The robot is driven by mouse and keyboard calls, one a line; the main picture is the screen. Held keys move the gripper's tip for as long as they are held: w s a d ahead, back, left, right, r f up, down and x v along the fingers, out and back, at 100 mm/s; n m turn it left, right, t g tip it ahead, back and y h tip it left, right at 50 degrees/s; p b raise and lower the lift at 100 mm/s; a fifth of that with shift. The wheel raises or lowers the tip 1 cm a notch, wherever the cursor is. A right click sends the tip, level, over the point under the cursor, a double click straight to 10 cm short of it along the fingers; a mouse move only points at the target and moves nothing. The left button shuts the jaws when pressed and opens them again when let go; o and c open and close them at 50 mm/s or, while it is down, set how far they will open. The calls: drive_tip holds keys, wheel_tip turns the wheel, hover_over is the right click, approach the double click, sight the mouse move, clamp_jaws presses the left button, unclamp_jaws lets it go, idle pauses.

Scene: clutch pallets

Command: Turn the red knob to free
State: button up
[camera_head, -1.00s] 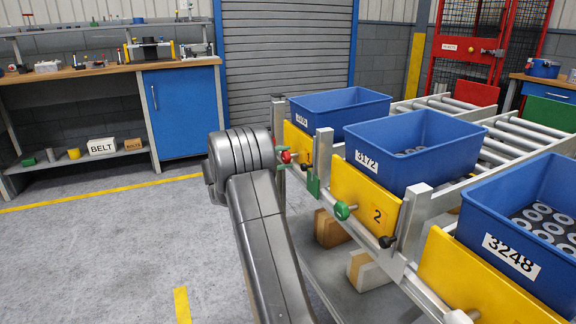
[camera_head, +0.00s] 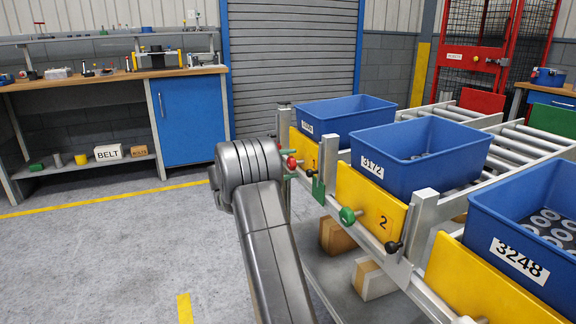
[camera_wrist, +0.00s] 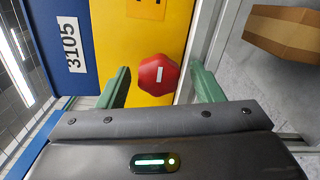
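The red knob (camera_wrist: 158,75) is octagonal with a pale slot mark, and sits on the yellow plate (camera_wrist: 150,35) in the wrist view. My gripper (camera_wrist: 160,80) is open, with one green finger on each side of the knob. Gaps show between the knob and both fingers, so they do not appear to touch it. In the head view the red knob (camera_head: 291,162) shows small beside my arm, at the plate marked 1. My gripper is mostly hidden behind my arm there.
A blue bin labelled 3105 (camera_wrist: 66,40) is above the yellow plate. Blue bins 3172 (camera_head: 420,155) and 3248 (camera_head: 530,220) stand farther right. A green knob (camera_head: 348,215) is on plate 2. Grey floor lies open to the left.

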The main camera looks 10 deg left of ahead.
drive_tip(key=shift+s+a+r, duration=0.15)
drive_tip(key=shift+s+a, duration=0.15)
drive_tip(key=shift+a, duration=0.15)
drive_tip(key=p+v, duration=0.4)
drive_tip(key=v, duration=0.8)
drive_tip(key=shift+s+a, duration=0.2)
drive_tip(key=shift+a, duration=0.1)
drive_tip(key=b+x, duration=0.4)
drive_tip(key=x, duration=1)
drive_tip(key=shift+s, duration=0.1)
drive_tip(key=shift+a, duration=0.1)
